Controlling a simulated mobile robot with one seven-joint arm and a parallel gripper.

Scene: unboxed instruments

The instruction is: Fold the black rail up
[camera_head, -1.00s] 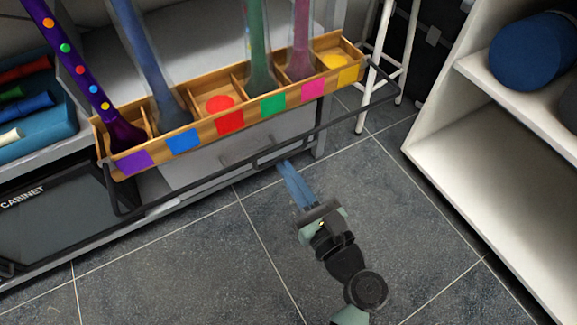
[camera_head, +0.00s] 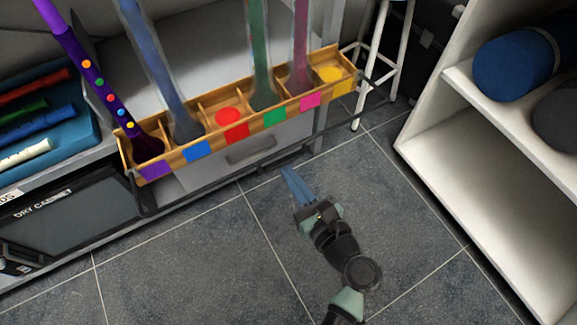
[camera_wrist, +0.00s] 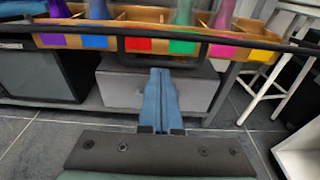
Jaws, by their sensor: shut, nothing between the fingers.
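The black rail (camera_head: 335,125) runs in front of and below the edge of a wooden compartment box (camera_head: 217,145). In the wrist view the rail (camera_wrist: 70,28) crosses the top, in front of the box's coloured labels, with a black loop at its middle (camera_wrist: 122,48). My gripper (camera_head: 286,172) has long blue fingers, shut together and empty. In the head view the fingertips are just below the rail's middle. In the wrist view they (camera_wrist: 160,74) point at the loop's lower edge; I cannot tell whether they touch it.
Tall coloured tubes stand in the box, including a purple dotted one (camera_head: 100,88). A grey drawer (camera_wrist: 120,90) is below. A white stool (camera_head: 378,60) and white shelf (camera_head: 470,165) stand at the right. A dark dry cabinet (camera_head: 70,220) is at the left. The tiled floor is clear.

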